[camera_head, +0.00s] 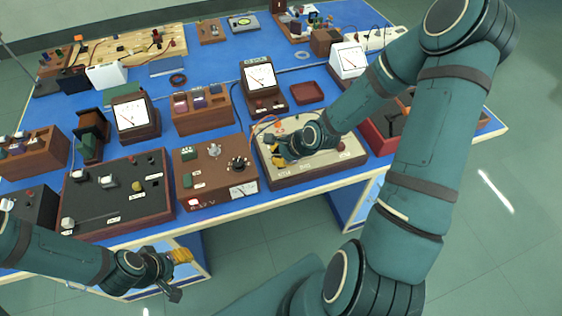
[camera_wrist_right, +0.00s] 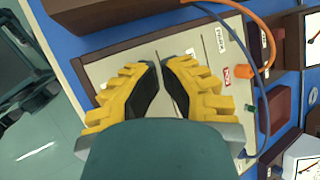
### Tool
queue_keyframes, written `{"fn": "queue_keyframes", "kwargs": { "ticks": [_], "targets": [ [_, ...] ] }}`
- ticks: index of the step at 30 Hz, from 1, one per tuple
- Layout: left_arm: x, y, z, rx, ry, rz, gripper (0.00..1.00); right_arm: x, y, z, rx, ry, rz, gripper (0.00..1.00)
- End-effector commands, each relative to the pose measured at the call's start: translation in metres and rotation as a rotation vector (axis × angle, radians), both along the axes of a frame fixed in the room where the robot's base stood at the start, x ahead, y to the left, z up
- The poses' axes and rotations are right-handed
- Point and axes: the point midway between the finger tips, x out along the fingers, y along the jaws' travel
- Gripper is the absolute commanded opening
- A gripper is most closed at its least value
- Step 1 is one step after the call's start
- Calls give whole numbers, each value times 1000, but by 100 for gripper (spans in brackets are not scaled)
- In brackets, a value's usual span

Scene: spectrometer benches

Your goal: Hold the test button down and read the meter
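My right gripper (camera_head: 277,153) is over the left part of a cream-topped panel box (camera_head: 318,171) on the bench. In the right wrist view its yellow fingers with dark pads (camera_wrist_right: 160,66) look almost together, close over the cream panel (camera_wrist_right: 138,66), and hold nothing visible. I cannot tell whether they touch it. No test button can be made out; the gripper may hide it. A meter with a white dial (camera_head: 260,76) stands behind the panel box; its reading is too small to tell. My left gripper (camera_head: 176,274) is open and empty in front of the bench.
A brown control box (camera_head: 216,176) with knobs stands left of the panel box. Another meter (camera_head: 131,114) stands further left, and a third (camera_head: 350,60) at the back right. An orange cable (camera_wrist_right: 262,35) runs beside the fingers.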

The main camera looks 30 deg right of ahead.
Motion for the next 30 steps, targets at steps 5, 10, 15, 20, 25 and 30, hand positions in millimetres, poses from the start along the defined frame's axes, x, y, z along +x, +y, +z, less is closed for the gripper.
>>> {"fn": "queue_keyframes", "kwargs": {
  "ticks": [5,10,15,20,25,30],
  "targets": [
    [0,0,0,0,0,0,53,0,0,0,0,1,0,0],
    [0,0,1,0,0,0,53,0,0,1,1,1,0,0],
    [0,0,8,0,0,0,53,0,0,7,1,1,0,0],
    [0,0,18,0,0,0,53,0,0,16,1,1,0,0],
    [0,0,20,0,0,0,53,0,0,18,0,0,0,0],
    [0,0,19,0,0,0,53,0,0,17,0,0,0,0]
  ]
}}
